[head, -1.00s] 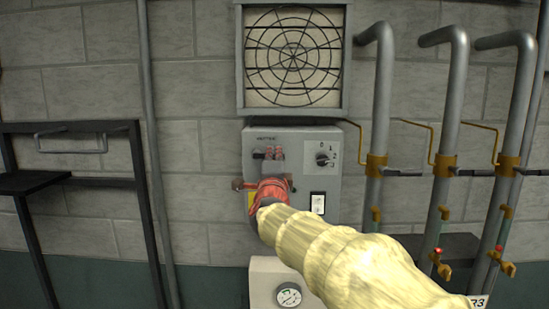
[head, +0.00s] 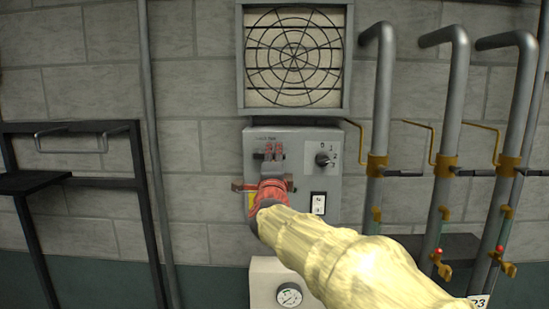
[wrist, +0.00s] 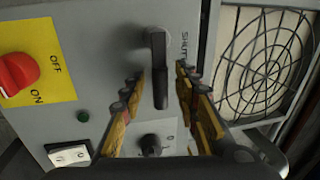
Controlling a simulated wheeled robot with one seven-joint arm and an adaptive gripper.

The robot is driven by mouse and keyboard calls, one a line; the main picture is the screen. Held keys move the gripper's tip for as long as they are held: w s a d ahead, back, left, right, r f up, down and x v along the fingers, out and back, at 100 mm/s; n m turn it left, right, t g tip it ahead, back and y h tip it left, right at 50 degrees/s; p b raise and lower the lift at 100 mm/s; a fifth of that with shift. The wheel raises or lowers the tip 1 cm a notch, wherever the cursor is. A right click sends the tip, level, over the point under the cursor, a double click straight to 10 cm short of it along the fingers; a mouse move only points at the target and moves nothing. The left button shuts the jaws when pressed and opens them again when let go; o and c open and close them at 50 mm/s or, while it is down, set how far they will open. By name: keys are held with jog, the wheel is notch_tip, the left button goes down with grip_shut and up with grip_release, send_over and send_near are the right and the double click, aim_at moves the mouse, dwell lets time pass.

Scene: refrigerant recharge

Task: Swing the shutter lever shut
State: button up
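The shutter lever (wrist: 158,72) is a dark handle on the grey control box (head: 310,140), beside the printed SHUT... label. In the wrist view its handle points down the picture, toward a round dial. My gripper (wrist: 160,78) is open, with one finger on each side of the lever. Gaps show between the lever and both fingers, so I see no clear grip.
A numbered dial (head: 323,159) and a rocker switch (head: 318,203) are on the box's right side. A red knob (wrist: 16,72) sits on a yellow plate. A fan grille (head: 294,58) is above. Pipes with valves (head: 441,170) stand at right.

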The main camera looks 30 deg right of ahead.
jog(key=v, duration=1.1)
jog(key=shift+s+a, duration=0.2)
jog(key=shift+s, duration=0.1)
